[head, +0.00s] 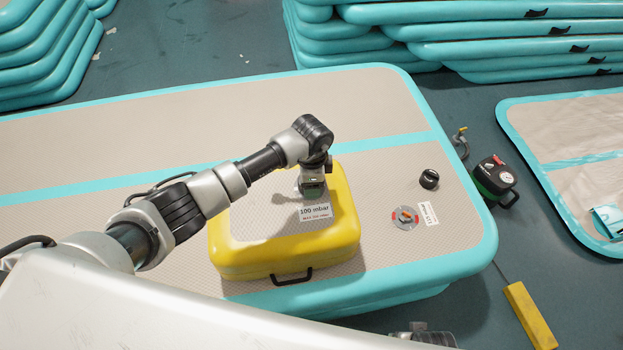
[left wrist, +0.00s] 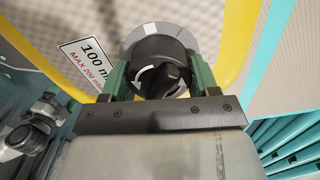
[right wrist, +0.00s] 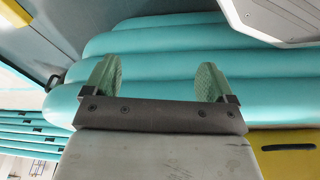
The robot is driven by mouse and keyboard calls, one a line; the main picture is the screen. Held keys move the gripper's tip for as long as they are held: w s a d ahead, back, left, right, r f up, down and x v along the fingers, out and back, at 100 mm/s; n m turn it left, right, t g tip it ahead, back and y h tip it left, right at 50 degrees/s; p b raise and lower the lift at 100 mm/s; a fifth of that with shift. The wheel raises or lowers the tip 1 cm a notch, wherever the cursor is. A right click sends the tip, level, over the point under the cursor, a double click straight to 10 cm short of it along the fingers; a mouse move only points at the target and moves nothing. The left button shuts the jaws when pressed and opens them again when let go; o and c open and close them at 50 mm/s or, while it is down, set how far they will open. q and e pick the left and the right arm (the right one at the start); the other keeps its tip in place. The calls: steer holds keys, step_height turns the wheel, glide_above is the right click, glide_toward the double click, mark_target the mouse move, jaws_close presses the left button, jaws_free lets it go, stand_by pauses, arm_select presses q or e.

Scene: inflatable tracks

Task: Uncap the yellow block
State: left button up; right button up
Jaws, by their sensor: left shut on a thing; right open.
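The yellow block (head: 285,248) lies on the large beige and teal inflatable track, with a black handle on its near side and a white "100 mbar" label (head: 315,212) on top. My left gripper (head: 313,188) is over the block's far right part, pointing down. In the left wrist view its green fingers are shut on the black round cap (left wrist: 160,78), one on each side. The cap sits within a grey ring (left wrist: 128,50) and bears a white curved arrow. The arm hides the cap in the head view. My right gripper (right wrist: 158,80) is open and empty, facing stacked teal tubes.
On the large track (head: 460,232), a loose black cap (head: 429,179) lies near a round red and grey valve (head: 405,217) with a label. A pump with gauge (head: 494,180) and a yellow bar (head: 530,315) are on the floor right. Stacked teal tracks (head: 480,30) stand behind.

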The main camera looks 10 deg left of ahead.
arm_select(q)
steer(key=shift+n+p, duration=0.3)
steer(key=shift+n, duration=0.2)
steer(key=shift+n+p, duration=0.4)
steer(key=shift+n, duration=0.2)
steer(key=shift+n+p, duration=0.3)
steer(key=shift+n, duration=0.1)
steer(key=shift+n+p, duration=0.4)
steer(key=shift+n, duration=0.3)
steer(key=shift+w+n, duration=0.1)
steer(key=shift+n, duration=0.3)
arm_select(e)
steer(key=s+d+f, duration=0.1)
steer(key=s+f, duration=0.6)
steer(key=f, duration=0.1)
steer(key=shift+g, duration=0.3)
arm_select(q)
steer(key=shift+p, duration=0.3)
arm_select(e)
steer(key=shift+s, duration=0.15)
